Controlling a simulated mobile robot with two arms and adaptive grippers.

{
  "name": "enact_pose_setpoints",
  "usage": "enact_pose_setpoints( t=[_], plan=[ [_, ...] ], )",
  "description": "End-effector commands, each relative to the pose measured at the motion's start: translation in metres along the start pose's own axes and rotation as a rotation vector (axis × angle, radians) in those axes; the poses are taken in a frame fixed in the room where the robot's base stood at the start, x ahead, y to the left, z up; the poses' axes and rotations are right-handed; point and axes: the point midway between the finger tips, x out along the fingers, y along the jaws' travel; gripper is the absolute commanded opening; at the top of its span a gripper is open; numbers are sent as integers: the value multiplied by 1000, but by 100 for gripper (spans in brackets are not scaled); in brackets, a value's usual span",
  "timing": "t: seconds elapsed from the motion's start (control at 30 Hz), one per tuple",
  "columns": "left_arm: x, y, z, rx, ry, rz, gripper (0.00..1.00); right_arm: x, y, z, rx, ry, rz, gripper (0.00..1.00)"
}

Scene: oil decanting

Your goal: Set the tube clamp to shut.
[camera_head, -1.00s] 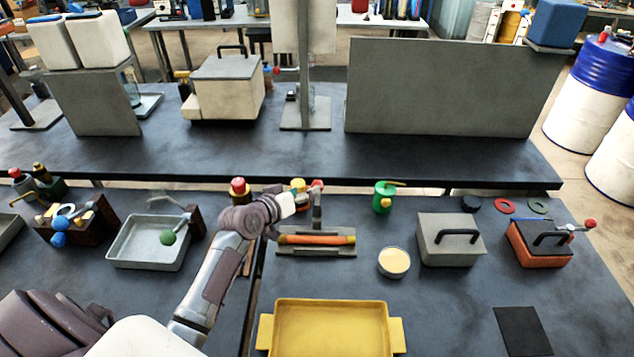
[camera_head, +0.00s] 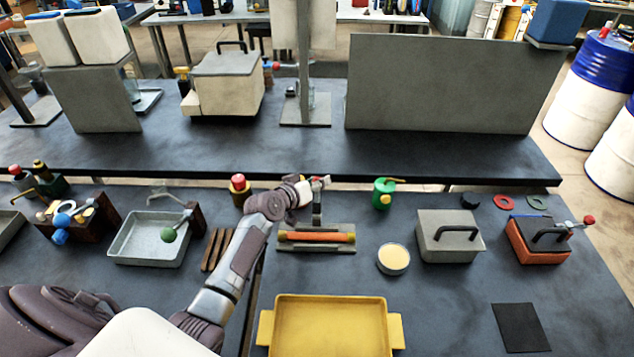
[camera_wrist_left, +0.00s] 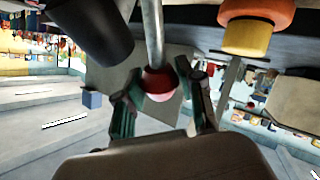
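The tube clamp (camera_head: 316,245) is a grey stand around an orange tube (camera_head: 316,237) near the middle of the near bench. Its upright grey lever rises behind the tube. My left gripper (camera_head: 318,184) is at the top of this lever, where it largely hides the knob in the head view. In the left wrist view, the red ball knob (camera_wrist_left: 158,83) on its metal rod lies between the two fingers of my left gripper (camera_wrist_left: 165,88). The fingers look spread, with small gaps beside the knob; contact is unclear. My right gripper is out of view.
A green can (camera_head: 383,194), a round cream-topped dish (camera_head: 393,260) and a grey lidded box (camera_head: 449,240) stand to the right. A yellow tray (camera_head: 330,301) is in front. A red-topped item (camera_head: 239,188) stands close left of my arm. The bench's right front is mostly clear.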

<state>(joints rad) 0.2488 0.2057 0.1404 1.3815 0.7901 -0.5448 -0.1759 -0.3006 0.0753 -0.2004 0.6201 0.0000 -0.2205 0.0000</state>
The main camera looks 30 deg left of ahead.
Motion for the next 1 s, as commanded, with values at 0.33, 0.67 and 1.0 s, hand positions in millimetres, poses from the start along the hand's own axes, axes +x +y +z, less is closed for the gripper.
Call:
enact_pose_setpoints(
  t=[0.33, 0.67, 1.0],
  plan=[
    [0, 0, 0, 0, 0, 0, 0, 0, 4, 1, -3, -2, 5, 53],
    [-4, 0, 5, 34, 49, 13, 0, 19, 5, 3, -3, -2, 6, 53],
    [-22, 10, 14, 171, 251, 69, 0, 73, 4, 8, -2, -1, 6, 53]
  ],
)
